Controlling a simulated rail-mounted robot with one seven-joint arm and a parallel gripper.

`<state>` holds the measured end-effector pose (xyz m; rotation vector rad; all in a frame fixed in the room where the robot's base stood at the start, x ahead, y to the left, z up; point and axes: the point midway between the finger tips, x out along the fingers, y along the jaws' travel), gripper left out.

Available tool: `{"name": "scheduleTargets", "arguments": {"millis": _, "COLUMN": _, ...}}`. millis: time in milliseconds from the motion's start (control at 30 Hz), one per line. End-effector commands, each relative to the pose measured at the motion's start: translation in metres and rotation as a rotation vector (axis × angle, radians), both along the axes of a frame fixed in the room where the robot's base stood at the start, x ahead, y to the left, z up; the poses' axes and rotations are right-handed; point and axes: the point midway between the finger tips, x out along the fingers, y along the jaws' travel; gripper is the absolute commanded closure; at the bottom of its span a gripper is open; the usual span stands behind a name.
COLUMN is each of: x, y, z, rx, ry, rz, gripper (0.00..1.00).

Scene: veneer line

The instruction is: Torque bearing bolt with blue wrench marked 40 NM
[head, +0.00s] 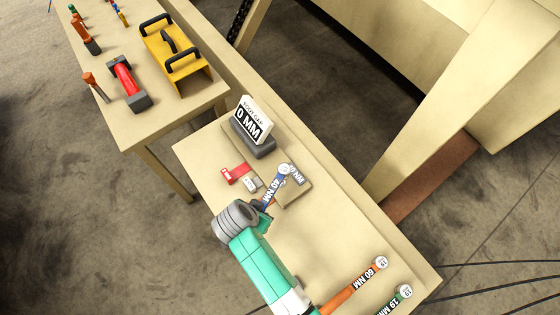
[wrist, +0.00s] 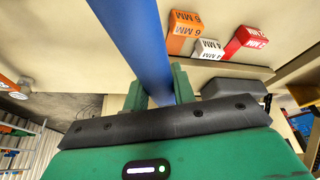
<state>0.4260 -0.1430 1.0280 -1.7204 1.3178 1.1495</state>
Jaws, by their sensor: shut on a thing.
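The blue wrench (head: 272,187) has a 40 NM label on its handle and a pale round head (head: 285,168). My gripper (head: 262,206) is shut on the handle's near end. In the wrist view the blue shaft (wrist: 142,40) runs up between the green fingers of my gripper (wrist: 160,92). The wrench head lies over the far part of a tan block (head: 297,192), beside a grey NM-marked tag (head: 296,175). I cannot make out the bearing bolt, nor tell whether the head sits around it.
A FOOT GAP display (head: 254,120) reads 0 MM. Red (head: 237,173) and white (head: 250,185) blocks lie near the wrench; an orange block (wrist: 184,30) shows too. An orange 60 NM wrench (head: 358,288) and a green-ended wrench (head: 392,302) lie front right. Tools fill the back-left table.

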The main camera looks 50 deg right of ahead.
Motion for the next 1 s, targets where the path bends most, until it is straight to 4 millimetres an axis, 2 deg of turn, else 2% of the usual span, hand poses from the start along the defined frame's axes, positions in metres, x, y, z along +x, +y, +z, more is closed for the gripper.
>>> {"name": "scheduleTargets", "arguments": {"millis": 433, "x": 0.003, "y": 0.004, "z": 0.004, "rx": -0.004, "ry": -0.001, "rz": 0.0, "gripper": 1.0}}
{"name": "scheduleTargets", "arguments": {"millis": 767, "x": 0.003, "y": 0.004, "z": -0.038, "rx": -0.004, "ry": -0.002, "rz": -0.001, "gripper": 1.0}}
{"name": "scheduleTargets", "arguments": {"millis": 833, "x": -0.006, "y": 0.0, "z": -0.029, "rx": -0.003, "ry": 0.0, "rz": 0.041, "gripper": 1.0}}
{"name": "scheduleTargets", "arguments": {"millis": 1000, "x": -0.024, "y": -0.009, "z": -0.03, "rx": -0.002, "ry": 0.0, "rz": 0.17, "gripper": 1.0}}
